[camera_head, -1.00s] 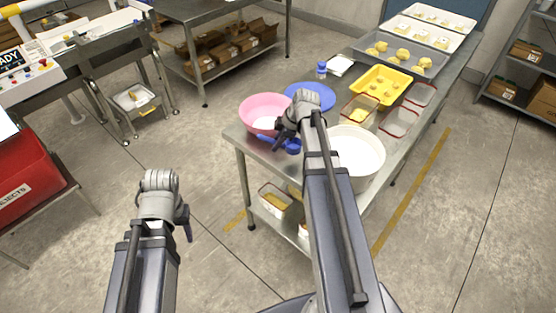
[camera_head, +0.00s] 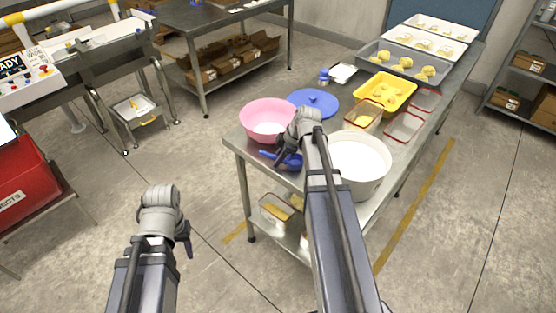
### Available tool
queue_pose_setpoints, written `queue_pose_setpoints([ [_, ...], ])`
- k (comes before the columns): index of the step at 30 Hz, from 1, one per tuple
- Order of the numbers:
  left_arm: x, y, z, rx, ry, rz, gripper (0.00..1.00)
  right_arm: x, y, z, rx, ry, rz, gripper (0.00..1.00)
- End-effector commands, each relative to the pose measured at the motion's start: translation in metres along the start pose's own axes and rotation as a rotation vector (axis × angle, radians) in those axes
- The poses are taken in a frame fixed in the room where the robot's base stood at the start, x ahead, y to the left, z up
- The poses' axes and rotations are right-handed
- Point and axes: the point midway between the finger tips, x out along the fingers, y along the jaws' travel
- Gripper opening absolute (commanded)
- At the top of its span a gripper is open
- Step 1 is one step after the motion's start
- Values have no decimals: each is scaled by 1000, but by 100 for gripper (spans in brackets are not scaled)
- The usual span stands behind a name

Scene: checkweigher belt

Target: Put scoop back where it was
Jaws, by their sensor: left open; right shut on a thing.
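The blue scoop (camera_head: 293,162) is at the near left end of the steel table (camera_head: 262,180), just in front of the pink bowl (camera_head: 267,119) and left of the white tub (camera_head: 358,165). My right gripper (camera_head: 282,157) is shut on the scoop, though the wrist partly hides the grip. I cannot tell whether the scoop touches the tabletop. My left gripper (camera_head: 187,243) is open and empty, over the floor left of the table.
A blue lid (camera_head: 313,102) lies behind the pink bowl. A yellow tray (camera_head: 385,93) and red-rimmed containers (camera_head: 404,127) stand further back. Containers (camera_head: 276,210) sit on the lower shelf. A red bin (camera_head: 25,180) is at far left; floor between is clear.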

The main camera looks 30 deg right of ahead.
Motion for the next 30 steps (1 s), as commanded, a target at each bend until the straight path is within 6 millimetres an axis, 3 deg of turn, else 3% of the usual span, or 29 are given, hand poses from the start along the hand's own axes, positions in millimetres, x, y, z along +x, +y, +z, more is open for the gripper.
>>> queue_pose_setpoints([
  [2, 4, 0, 0, 0, 0, 0, 50, 4, -1, 1, 0, 0, 0, 0],
  [3, 4, 0, 0, 0, 0, 0, 50, 4, -1, 1, 0, 0, 0, 23],
  [11, 3, 0, 0, 0, 0, 0, 50, 2, 0, 1, 0, 0, 0, 52],
  [23, -2, 0, 0, 0, 0, 0, 50, -2, 0, -1, 0, 0, 0, 52],
  [30, -23, -2, 1, 0, 0, 0, 50, -24, 0, -2, 1, 0, 0, 52],
])
